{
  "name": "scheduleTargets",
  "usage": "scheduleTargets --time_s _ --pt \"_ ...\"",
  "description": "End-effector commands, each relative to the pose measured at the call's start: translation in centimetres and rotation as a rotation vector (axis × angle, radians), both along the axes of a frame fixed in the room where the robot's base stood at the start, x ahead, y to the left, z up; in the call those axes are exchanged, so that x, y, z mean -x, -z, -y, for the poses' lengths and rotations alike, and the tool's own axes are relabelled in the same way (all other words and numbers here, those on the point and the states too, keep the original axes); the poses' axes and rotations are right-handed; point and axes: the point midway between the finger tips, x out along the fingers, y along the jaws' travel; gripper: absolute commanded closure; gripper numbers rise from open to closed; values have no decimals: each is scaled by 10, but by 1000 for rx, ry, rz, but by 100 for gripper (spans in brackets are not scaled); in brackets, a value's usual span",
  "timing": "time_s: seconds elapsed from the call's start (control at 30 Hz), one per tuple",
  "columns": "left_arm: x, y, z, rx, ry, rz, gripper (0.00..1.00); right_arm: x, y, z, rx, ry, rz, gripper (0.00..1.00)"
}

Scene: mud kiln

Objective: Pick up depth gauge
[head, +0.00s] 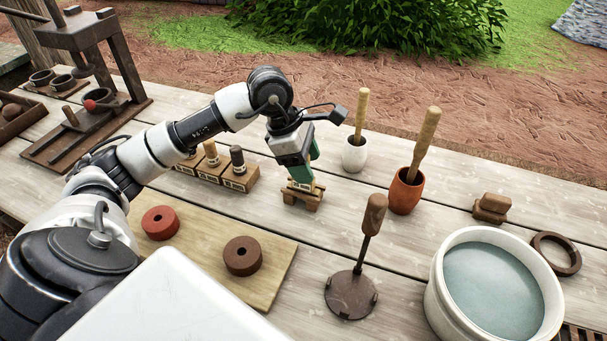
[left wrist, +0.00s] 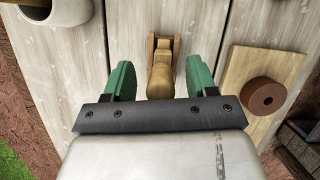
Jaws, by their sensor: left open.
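My left gripper (head: 306,172) points down, its green fingers open and empty. Below it is a small wooden stand (head: 302,197) with a light wooden piece on it, mostly hidden by the fingers; this appears to be the depth gauge. In the left wrist view, the wooden piece (left wrist: 160,78) lies between the two open green fingers, with gaps on both sides and its lower end hidden by the gripper body. I cannot tell how far below the fingertips it is. My right gripper is not in view.
A white mortar (head: 354,156) and a terracotta pot (head: 406,190) with pestles stand right of the gripper. A disc-footed tool (head: 352,292) stands in front, beside a board (head: 200,225) with two clay rings. Wooden blocks (head: 226,176) stand left. A white water bucket (head: 440,300) is at right.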

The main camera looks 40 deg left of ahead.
Motion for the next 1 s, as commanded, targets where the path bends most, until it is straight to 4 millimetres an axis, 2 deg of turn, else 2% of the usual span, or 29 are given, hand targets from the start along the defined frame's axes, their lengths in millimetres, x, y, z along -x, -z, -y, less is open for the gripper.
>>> scheduleTargets --time_s 0.3,0.63,1.0 --pt "-1 6 2 1 0 1 43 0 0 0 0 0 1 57" --pt "-1 6 2 1 0 1 94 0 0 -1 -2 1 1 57" --pt "-1 -1 2 0 -1 3 94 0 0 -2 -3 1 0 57"
